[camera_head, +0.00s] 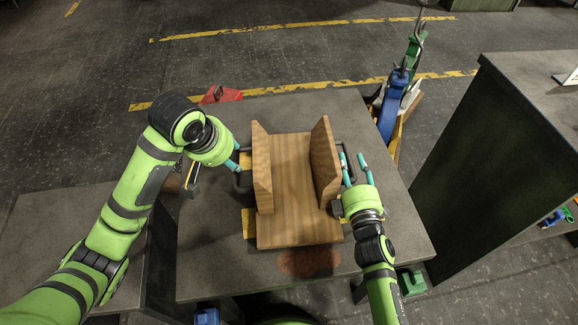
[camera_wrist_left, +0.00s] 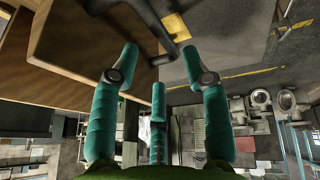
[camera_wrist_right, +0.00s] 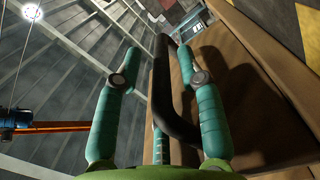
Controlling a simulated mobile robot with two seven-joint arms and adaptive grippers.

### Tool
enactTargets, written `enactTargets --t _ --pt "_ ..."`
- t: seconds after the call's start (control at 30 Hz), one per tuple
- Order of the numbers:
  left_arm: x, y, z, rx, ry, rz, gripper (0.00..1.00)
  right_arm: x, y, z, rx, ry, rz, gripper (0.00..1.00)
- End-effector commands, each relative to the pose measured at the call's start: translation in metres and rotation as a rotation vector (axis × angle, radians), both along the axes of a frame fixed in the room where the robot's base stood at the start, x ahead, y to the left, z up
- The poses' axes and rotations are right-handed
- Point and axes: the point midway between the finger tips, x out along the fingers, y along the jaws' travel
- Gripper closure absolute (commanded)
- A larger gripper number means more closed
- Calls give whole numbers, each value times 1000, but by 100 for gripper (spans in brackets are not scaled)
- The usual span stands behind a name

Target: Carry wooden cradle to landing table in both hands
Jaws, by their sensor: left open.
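The wooden cradle (camera_head: 290,190), a board with two upright side walls, sits on a grey table (camera_head: 215,265). A dark handle sticks out on each side. My left gripper (camera_head: 236,158) is open beside the left handle (camera_head: 243,180). In the left wrist view the dark handle (camera_wrist_left: 172,50) passes near the spread teal fingertips, with the cradle's wood (camera_wrist_left: 90,45) close by. My right gripper (camera_head: 354,163) is at the right side. In the right wrist view its fingers are spread, and the black handle (camera_wrist_right: 160,95) runs between them, nearer the right finger. I cannot tell which surface is the landing table.
A dark cabinet-like table (camera_head: 505,150) stands at the right, with a floor gap before it. A lower grey surface (camera_head: 50,230) lies at the left. A blue and green device (camera_head: 395,100) stands behind the table's right corner. A red object (camera_head: 222,95) is behind the table.

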Motion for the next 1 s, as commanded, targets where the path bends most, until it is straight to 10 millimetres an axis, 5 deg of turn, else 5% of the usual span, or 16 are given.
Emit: enactTargets --t 0.2,0.47,1.0 --pt "-14 4 33 0 -2 0 53 0 0 0 0 0 0 61" --pt "-19 6 42 -1 1 2 53 -12 -1 -2 1 3 0 61" --pt "-19 6 41 -1 1 1 53 -110 -13 0 2 2 -1 61"
